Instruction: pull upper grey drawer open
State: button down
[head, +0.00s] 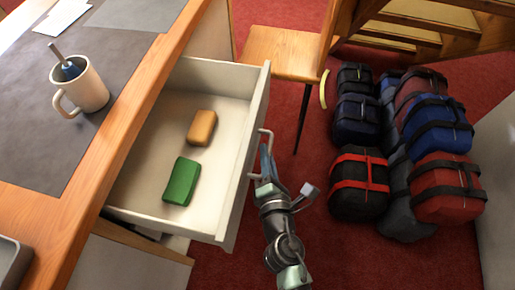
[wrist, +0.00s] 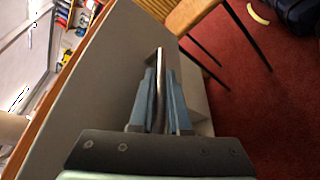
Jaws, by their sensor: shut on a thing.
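The upper grey drawer (head: 242,165) is pulled well out from under the bench top in the head view. Its pale inside shows, with an orange block (head: 202,127) and a green block (head: 181,181) lying on its floor. Its bar handle (head: 265,140) is on the front face. My gripper (head: 265,172) is at the handle, and in the wrist view its blue fingers (wrist: 161,95) are shut on the metal handle (wrist: 160,62). The drawer front (wrist: 105,75) fills the left middle of the wrist view.
A mug (head: 88,92) with a tool in it stands on the dark mat (head: 40,135). A wooden chair (head: 282,52) is beyond the drawer. Several strapped bags (head: 445,188) lie on the red carpet at right. Carpet near my arm is clear.

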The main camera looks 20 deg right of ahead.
jog(key=shift+s+d, duration=0.1)
jog(key=shift+d, duration=0.05)
jog(key=c, duration=0.9)
grip_release()
jog(key=shift+b+v, duration=1.55)
jog(key=shift+v, duration=4.9)
jog(key=shift+d, duration=0.1)
